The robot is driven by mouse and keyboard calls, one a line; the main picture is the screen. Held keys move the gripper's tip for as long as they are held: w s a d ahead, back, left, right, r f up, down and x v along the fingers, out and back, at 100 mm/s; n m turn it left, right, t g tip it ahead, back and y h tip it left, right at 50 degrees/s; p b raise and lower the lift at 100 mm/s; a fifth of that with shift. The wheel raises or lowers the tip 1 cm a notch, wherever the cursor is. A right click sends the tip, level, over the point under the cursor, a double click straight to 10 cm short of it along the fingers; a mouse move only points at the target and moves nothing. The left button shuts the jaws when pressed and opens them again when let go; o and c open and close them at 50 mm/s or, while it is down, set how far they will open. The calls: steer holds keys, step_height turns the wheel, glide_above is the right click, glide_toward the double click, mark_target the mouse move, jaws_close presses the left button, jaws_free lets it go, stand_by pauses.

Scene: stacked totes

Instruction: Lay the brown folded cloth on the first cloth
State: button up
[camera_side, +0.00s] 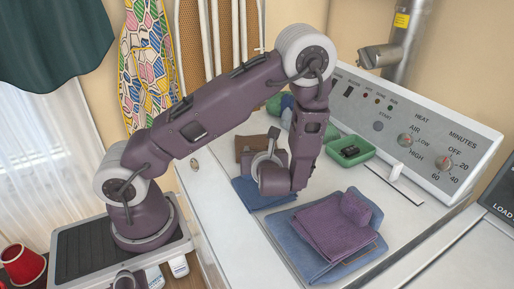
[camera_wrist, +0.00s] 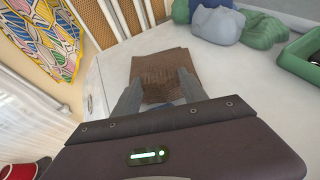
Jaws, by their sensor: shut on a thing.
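The brown folded cloth (camera_side: 247,145) shows behind my gripper in the side view. In the wrist view the brown cloth (camera_wrist: 158,62) lies at and beyond my fingertips, its near part darker between them. My gripper (camera_wrist: 159,80) is shut on it, with a finger at either side. A blue folded cloth (camera_side: 262,200) lies flat on the white top, below and in front of the brown one. A sliver of blue shows under the brown cloth in the wrist view. The side view hides my fingertips, and the gap between the cloths cannot be told.
A larger blue cloth (camera_side: 296,240) with a purple cloth (camera_side: 330,228) on it lies to the right. A green tray (camera_side: 362,153) with a dark item stands near the control panel (camera_side: 420,130). Rolled blue and green cloths (camera_wrist: 215,22) lie at the back.

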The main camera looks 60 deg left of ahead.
step_height(320, 180, up, 8)
steer(key=w+d+r+m+t+h, duration=0.2)
steer(key=w+d+m+t+h, duration=0.1)
steer(key=d+m+h, duration=0.1)
steer(key=w+d+r+m+t+h, duration=0.3)
steer(key=d+m, duration=0.3)
steer(key=d, duration=0.2)
steer(key=shift+w+d+r+t+h, duration=0.25)
steer(key=shift+w+d+t+h, duration=0.15)
steer(key=shift+w+t+h, duration=0.35)
steer(key=s+a+f+n+g+y, duration=0.2)
steer(key=s+a+n+g+y, duration=0.2)
steer(key=a+n, duration=0.15)
steer(key=s+a+f+n+g+y, duration=0.2)
steer(key=s+a+n+g+y, duration=0.15)
steer(key=a, duration=0.35)
steer(key=shift+n+y, duration=0.4)
steer(key=shift+n, duration=0.1)
step_height(320, 180, down, 8)
steer(key=shift+a+f, duration=0.1)
steer(key=shift+f, duration=0.5)
